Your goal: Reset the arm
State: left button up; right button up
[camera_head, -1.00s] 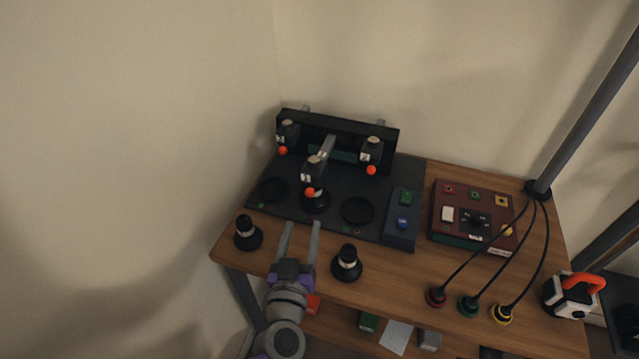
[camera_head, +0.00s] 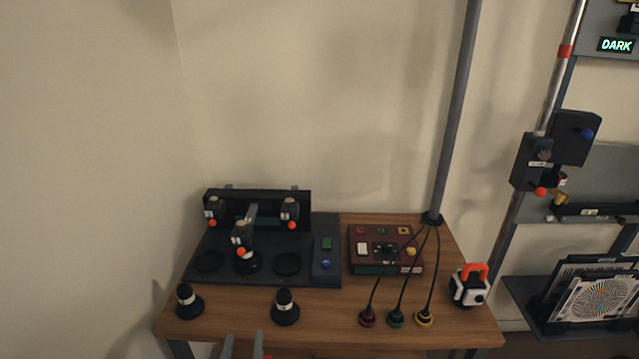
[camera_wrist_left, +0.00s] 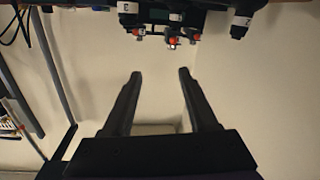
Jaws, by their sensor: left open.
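My left gripper (camera_head: 243,344) shows only by its two grey fingertips at the bottom edge of the head view. They are apart with nothing between them. They lie near the table's front edge, in front of the two black-and-silver knobbed pieces. The left wrist view also shows its open, empty dark fingers (camera_wrist_left: 160,76). The rest of the left arm is out of the head view. My right gripper is in neither view.
The wooden table (camera_head: 330,312) holds a black fixture (camera_head: 213,270) with orange-tipped clamps, a dark red control box (camera_head: 360,262), corded plugs, and a white lamp-like item (camera_head: 467,293) with an orange handle. Two knobbed pieces (camera_head: 285,309) (camera_head: 188,304) stand near the front. A grey post (camera_head: 455,120) rises behind.

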pick_arm(q)
jog(key=s+d+f+m+g+h, duration=0.2)
jog(key=d+f+m+g+h, duration=0.2)
jog(key=f+g+h, duration=0.15)
jog(key=s+a+f+g+y, duration=0.2)
jog(key=s+a+f+g, duration=0.1)
jog(key=s, duration=0.2)
jog(key=s+a+f+g+y, duration=0.2)
jog(key=s+a+f+g, duration=0.15)
jog(key=s, duration=0.25)
notch_tip(320, 180, up, 14)
jog(key=a+n+p, duration=0.1)
jog(key=p, duration=1.2)
jog(key=shift+w+r, duration=0.2)
jog(key=shift+w, duration=0.15)
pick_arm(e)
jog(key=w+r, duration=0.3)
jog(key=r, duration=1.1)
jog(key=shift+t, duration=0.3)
pick_arm(q)
jog(key=shift+s, duration=0.1)
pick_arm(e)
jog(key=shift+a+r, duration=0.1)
